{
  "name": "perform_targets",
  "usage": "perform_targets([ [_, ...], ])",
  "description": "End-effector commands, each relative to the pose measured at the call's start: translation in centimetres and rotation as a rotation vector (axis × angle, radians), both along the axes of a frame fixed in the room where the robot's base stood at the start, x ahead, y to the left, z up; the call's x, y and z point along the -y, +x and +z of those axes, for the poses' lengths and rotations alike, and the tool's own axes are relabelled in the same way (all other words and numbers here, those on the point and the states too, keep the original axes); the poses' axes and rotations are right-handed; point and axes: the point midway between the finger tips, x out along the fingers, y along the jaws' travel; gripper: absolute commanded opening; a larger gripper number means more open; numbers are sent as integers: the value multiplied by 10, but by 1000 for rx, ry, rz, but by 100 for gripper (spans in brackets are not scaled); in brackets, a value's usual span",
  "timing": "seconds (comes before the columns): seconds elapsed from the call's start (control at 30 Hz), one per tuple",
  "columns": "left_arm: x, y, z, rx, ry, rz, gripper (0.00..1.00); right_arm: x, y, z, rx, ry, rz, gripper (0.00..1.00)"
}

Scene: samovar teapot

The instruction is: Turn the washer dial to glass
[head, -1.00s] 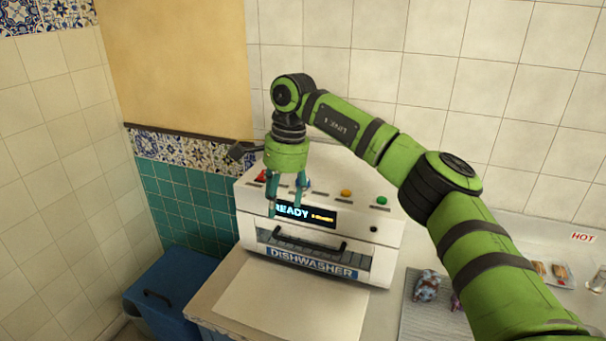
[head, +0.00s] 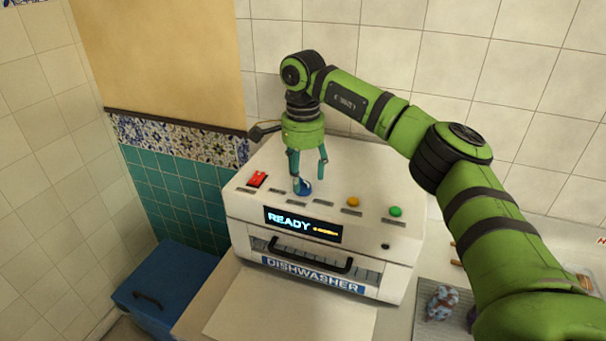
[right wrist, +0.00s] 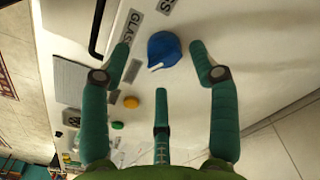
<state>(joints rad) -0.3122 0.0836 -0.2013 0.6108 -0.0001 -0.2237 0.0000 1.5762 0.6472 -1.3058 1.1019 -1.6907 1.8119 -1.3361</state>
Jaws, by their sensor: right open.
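The washer dial is a blue knob (head: 304,187) on the sloped top panel of the white dishwasher (head: 375,268), behind the display reading READY. In the right wrist view the dial (right wrist: 163,46) has a white pointer aimed down and slightly left. A GLASS label (right wrist: 132,28) lies to its left, and a label ending in SS (right wrist: 166,5) lies above it. My right gripper (head: 309,175) is open above the dial; its fingers (right wrist: 159,49) stand apart on either side of it. Whether any finger touches the dial cannot be told. My left gripper is out of view.
A red switch (head: 257,179) lies left of the dial; a yellow button (head: 353,202) and a green button (head: 395,211) lie right. A blue bin (head: 165,290) stands at the left. A patterned object (head: 442,303) sits on a grey mat at the lower right.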

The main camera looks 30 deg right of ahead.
Motion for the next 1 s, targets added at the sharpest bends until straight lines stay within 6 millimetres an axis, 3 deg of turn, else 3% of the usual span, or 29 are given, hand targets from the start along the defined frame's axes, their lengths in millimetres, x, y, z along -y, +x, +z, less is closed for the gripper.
perform_targets([
  [0.17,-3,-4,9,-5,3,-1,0,1,0,-18,-2,0,-1,61],
  [0.5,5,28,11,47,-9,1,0,0,0,-24,1,0,-1,61],
  [0.63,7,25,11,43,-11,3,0,0,0,-24,0,0,-1,9],
  [0.67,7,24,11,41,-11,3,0,0,0,-24,0,0,-1,5],
  [1.0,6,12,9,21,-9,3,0,0,0,-25,-1,0,-23,5],
])
